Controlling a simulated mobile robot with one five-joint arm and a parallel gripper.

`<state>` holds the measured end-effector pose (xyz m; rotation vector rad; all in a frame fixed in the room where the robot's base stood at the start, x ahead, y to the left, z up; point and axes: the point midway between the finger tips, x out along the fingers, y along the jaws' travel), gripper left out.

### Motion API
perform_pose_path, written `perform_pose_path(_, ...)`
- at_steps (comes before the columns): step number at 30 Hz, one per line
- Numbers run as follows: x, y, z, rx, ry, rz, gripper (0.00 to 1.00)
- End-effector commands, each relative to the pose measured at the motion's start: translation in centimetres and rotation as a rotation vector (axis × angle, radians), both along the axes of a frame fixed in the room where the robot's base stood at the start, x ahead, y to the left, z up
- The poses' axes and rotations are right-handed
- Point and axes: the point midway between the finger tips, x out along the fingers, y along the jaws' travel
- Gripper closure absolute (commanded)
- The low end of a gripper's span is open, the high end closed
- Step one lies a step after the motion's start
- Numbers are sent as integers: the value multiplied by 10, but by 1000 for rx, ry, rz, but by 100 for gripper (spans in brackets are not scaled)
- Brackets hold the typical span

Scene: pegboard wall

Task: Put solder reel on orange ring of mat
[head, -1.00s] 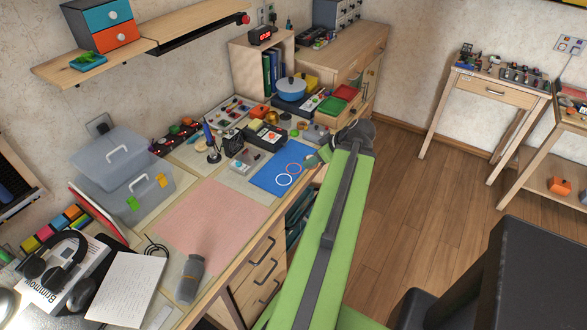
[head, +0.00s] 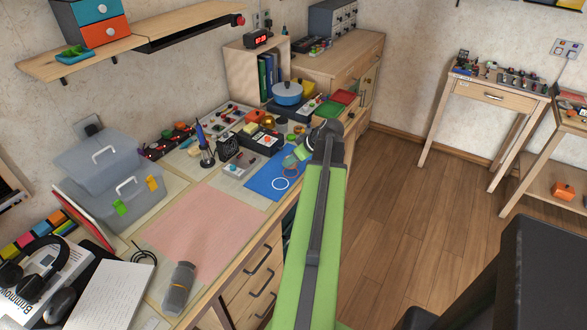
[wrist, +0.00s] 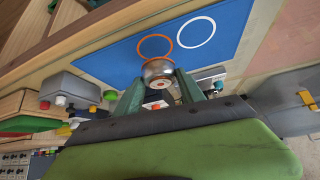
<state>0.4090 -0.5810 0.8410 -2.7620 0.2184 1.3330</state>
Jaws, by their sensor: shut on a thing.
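The solder reel (wrist: 158,69), silvery with a coppery hub, is between the fingers of my gripper (wrist: 162,84) in the wrist view. The blue mat (wrist: 110,66) carries an orange ring (wrist: 154,37) and a white ring (wrist: 197,33). In the wrist view the reel overlaps the near edge of the orange ring; I cannot tell its height above the mat. The orange ring is mostly hidden there.
A small board (head: 240,166) and a black fan-like box (head: 228,148) stand left of the mat. A soldering iron in its stand (head: 206,155) and a box with a red button (head: 262,140) are close by.

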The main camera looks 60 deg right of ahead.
Motion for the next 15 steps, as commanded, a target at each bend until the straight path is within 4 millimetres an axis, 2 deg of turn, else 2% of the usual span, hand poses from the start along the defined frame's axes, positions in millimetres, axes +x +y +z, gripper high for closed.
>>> perform_pose_path(3,0,0,-27,0,0,0,100)
perform_pose_path(6,0,0,-41,1,-1,1,100)
perform_pose_path(15,0,1,-38,0,0,1,100)
